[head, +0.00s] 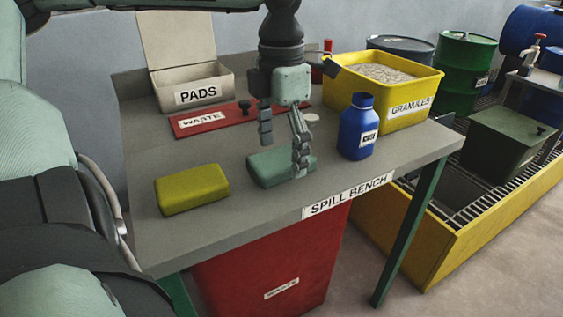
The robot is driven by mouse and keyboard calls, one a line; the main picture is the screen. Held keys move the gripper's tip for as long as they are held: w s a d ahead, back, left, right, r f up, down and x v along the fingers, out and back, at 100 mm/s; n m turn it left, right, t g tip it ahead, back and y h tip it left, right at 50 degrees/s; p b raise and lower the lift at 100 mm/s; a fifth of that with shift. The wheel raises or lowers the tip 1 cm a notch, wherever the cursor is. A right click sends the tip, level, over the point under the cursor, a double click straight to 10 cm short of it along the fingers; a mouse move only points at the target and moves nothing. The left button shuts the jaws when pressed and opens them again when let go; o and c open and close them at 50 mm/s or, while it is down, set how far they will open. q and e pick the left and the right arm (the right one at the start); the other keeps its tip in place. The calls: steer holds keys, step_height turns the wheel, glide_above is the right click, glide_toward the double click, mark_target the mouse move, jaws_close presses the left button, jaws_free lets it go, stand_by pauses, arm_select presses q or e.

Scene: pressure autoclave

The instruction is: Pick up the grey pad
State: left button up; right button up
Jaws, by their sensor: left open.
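The grey pad (265,170), a greenish-grey rounded block, lies flat on the spill bench (240,219), near its front edge. My left gripper (283,158) points down over the pad with its fingers apart and nothing between them. One finger shows behind the pad in the picture; the other overlaps the pad's right part and hides some of it. I cannot tell whether that finger touches the pad. My right gripper is not in view.
A yellow pad (192,188) lies to the left, a blue bottle (357,128) stands to the right. Behind are a red waste lid (191,122), an open PADS box (192,91) and a yellow GRANULES tub (399,101). A red bin (273,258) stands below the bench.

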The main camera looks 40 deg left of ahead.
arm_select(q)
steer(key=c, duration=1)
steer(key=shift+r, duration=0.15)
